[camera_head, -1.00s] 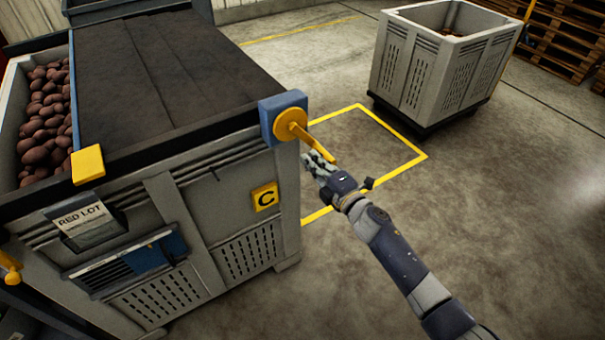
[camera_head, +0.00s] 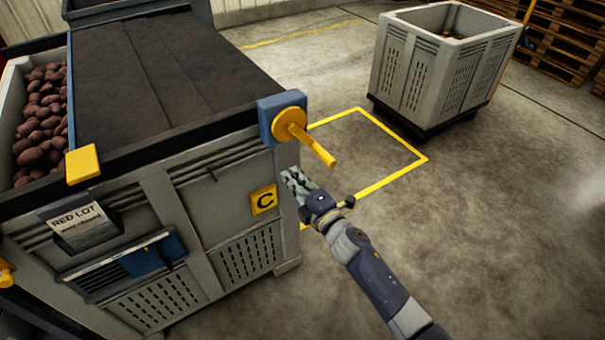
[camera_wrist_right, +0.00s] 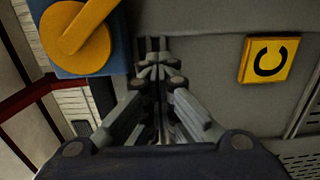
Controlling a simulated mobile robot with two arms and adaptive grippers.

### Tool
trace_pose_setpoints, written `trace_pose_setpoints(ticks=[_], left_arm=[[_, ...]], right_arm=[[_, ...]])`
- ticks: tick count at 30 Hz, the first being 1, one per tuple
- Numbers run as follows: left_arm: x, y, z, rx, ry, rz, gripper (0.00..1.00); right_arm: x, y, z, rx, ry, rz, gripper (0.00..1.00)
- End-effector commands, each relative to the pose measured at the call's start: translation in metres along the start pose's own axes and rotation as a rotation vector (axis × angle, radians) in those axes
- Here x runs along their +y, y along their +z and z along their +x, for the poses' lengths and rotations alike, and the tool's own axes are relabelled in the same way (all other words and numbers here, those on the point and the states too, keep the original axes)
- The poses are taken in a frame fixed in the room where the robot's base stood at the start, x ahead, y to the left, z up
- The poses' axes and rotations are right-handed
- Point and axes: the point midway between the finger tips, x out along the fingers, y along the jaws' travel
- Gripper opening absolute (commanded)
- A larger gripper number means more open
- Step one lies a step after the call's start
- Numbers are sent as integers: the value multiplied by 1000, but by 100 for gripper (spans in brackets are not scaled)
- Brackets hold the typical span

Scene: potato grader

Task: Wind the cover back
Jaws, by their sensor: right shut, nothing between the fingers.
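The dark cover (camera_head: 160,75) lies over most of the grey bin (camera_head: 150,210), leaving a strip of potatoes (camera_head: 42,120) bare at the left. A yellow crank (camera_head: 290,124) with a handle (camera_head: 318,150) sits on a blue mount (camera_head: 270,112) at the bin's near right corner. The handle points down and right. My right gripper (camera_head: 291,180) is shut and empty, below the crank and apart from the handle. In the right wrist view the crank (camera_wrist_right: 80,45) is at upper left of my gripper (camera_wrist_right: 158,60), its handle partly cut off. My left gripper is out of view.
A yellow C plate (camera_head: 264,199) is on the bin's front, left of my gripper. A second grey bin (camera_head: 440,65) stands on the floor at upper right. A yellow-outlined floor area (camera_head: 375,145) is empty. Wooden pallets (camera_head: 565,40) stand at the back right.

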Motion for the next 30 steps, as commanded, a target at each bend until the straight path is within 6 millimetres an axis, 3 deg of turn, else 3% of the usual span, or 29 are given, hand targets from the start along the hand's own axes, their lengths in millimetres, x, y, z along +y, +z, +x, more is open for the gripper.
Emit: trace_pose_setpoints(ticks=[17, 30], left_arm=[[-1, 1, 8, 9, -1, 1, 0], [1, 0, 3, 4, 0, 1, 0]], right_arm=[[-9, -48, 0, 0, 0, 1, 0], [4, -84, 0, 0, 0, 2, 0]])
